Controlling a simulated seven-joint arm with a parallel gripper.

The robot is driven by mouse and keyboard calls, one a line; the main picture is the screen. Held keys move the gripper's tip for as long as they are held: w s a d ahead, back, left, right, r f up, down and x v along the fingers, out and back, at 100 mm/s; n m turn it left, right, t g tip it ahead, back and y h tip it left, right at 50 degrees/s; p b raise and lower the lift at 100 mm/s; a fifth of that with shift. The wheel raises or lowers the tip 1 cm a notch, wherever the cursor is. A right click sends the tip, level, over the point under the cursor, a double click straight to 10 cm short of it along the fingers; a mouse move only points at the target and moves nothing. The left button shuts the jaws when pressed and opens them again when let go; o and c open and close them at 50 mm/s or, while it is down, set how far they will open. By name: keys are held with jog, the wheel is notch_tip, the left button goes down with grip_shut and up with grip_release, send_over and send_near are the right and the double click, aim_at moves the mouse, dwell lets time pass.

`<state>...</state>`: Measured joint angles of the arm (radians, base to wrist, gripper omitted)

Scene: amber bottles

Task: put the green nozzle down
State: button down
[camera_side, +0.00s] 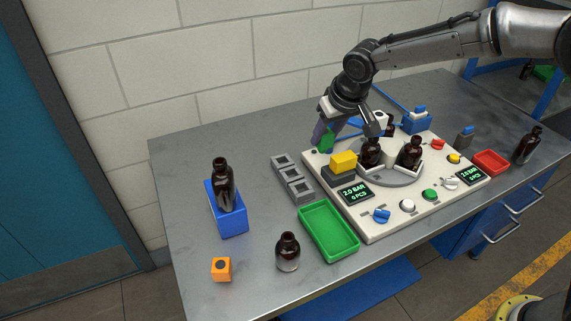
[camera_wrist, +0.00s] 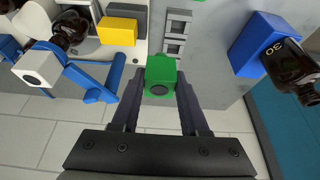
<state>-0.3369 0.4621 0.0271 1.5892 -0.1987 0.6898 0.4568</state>
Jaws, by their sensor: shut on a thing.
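The green nozzle (camera_side: 326,141) is a small block with a dark round opening, which faces the camera in the wrist view (camera_wrist: 160,74). My gripper (camera_side: 322,132) is shut on it, with one dark finger on each side of it in the wrist view (camera_wrist: 161,85). In the side view they are at the back left corner of the white panel (camera_side: 375,225). The nozzle appears to be above the surface, but its underside is hidden and I cannot tell the gap. A row of grey square holders (camera_side: 293,179) lies on the table to the left of the panel.
A yellow block (camera_side: 343,161) and bottles stand on the panel close to my gripper. A blue lever (camera_wrist: 95,85) is near the left finger. A green tray (camera_side: 328,231), a blue stand (camera_side: 229,217) with a bottle and an orange block (camera_side: 221,269) are farther left. The table's back left is clear.

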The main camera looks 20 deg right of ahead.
jog(key=shift+w+f, duration=0.45)
jog(key=shift+w, duration=0.15)
jog(key=w+a+f, duration=0.1)
jog(key=w+f, duration=0.1)
jog(key=w, duration=0.2)
jog(key=w+a+f, duration=0.1)
jog(key=w+f, duration=0.2)
jog(key=w, duration=0.1)
jog(key=w+a+f, duration=0.1)
jog(key=w+f, duration=0.2)
jog(key=w, duration=0.1)
jog(key=shift+a+f, duration=0.15)
jog(key=shift+f, duration=0.1)
jog(key=shift+w+a+f, duration=0.15)
jog(key=shift+w+f, duration=0.4)
jog(key=shift+f, duration=1.7)
jog(key=shift+f, duration=0.35)
jog(key=shift+c, duration=2.1)
grip_release()
jog(key=shift+f, duration=0.1)
